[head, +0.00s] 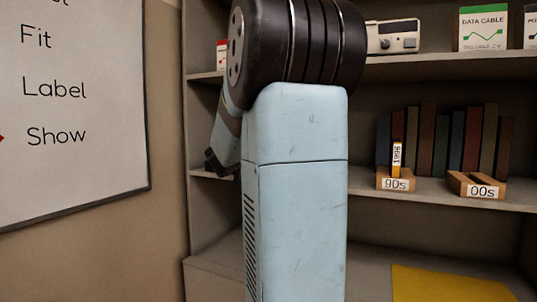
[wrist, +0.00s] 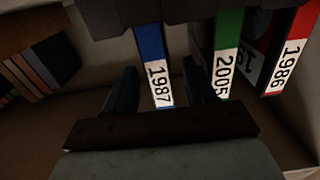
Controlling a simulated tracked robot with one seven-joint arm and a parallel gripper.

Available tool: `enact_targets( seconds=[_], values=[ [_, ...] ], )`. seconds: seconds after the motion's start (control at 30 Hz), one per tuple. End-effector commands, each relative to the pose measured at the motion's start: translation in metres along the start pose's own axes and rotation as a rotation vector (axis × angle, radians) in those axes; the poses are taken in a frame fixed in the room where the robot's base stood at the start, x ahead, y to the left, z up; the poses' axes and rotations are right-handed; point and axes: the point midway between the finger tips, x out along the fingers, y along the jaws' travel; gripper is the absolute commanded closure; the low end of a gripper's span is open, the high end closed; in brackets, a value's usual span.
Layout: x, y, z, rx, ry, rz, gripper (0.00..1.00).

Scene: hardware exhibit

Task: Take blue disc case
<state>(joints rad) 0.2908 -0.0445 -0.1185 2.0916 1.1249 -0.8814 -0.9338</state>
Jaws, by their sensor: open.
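The blue disc case (wrist: 150,46), with a white label reading 1987, shows in the wrist view. Its labelled edge extends into the space between the two fingers of my gripper (wrist: 162,66). The fingers are open, one on each side of the case, with gaps between them and it. I cannot tell how deep the case sits between them. In the head view the blue case is hidden behind my arm, and only part of my gripper (head: 213,161) shows at the left of the shelf.
A green case (wrist: 227,50) labelled 2005 stands close to the right finger. A red case (wrist: 294,46) labelled 1986 is farther right. In the head view, an orange case (head: 397,145) sits in the 90s holder (head: 396,184); the 00s holder (head: 476,187) looks empty.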

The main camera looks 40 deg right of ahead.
Motion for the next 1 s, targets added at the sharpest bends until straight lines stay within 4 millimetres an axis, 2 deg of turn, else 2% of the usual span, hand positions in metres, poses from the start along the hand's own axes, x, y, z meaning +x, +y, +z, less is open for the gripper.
enact_targets(
  seconds=[0.27,0.57,0.8,1.0],
  values=[
    [0.015,0.0,0.001,-0.001,-0.001,0.0,0.45],
    [0.053,0.002,0.001,-0.001,0.0,0.0,0.45],
    [0.055,0.002,0.001,0.0,-0.001,-0.001,0.45],
    [0.055,0.002,0.001,0.0,0.0,-0.001,0.63]
  ],
)
